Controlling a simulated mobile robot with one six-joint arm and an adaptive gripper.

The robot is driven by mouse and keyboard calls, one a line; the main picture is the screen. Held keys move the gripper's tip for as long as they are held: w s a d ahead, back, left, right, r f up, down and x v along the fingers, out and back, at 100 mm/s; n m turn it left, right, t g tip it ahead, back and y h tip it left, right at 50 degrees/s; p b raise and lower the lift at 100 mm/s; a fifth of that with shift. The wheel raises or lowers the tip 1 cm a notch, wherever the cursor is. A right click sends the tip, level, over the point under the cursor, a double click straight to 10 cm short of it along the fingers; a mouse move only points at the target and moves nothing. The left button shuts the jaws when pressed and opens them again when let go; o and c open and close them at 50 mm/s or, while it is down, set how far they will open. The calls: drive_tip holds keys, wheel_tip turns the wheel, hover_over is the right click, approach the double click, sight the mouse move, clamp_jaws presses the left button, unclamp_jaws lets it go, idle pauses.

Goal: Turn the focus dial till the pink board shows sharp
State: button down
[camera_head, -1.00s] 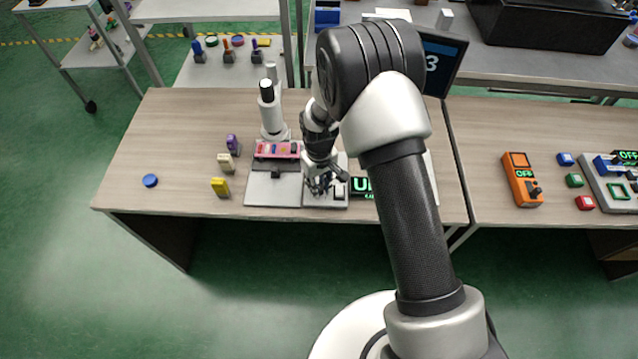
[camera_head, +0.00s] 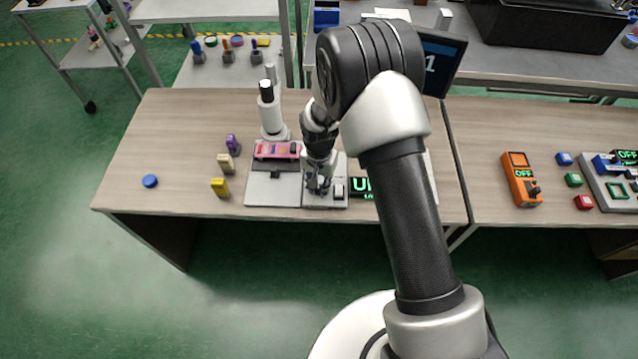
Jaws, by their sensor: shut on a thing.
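The pink board (camera_head: 262,150) lies at the foot of a white microscope-like stand (camera_head: 271,118) on the wooden table, with small coloured parts on it. My gripper (camera_head: 318,190) points down over a grey fixture plate (camera_head: 312,204) just right of the board. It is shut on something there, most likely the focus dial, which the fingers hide. A display with green letters (camera_head: 361,187), partly covered by my arm, sits right of the gripper.
A purple piece (camera_head: 232,143), a beige piece (camera_head: 226,163), a yellow piece (camera_head: 220,187) and a blue disc (camera_head: 150,181) stand left of the fixture. An orange switch box (camera_head: 521,180) is on the right table. The table's left part is mostly clear.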

drive_tip(key=shift+m, duration=2.2)
drive_tip(key=c, duration=1.4)
unclamp_jaws()
drive_tip(key=shift+c, duration=0.2)
wheel_tip(320, 180, up, 12)
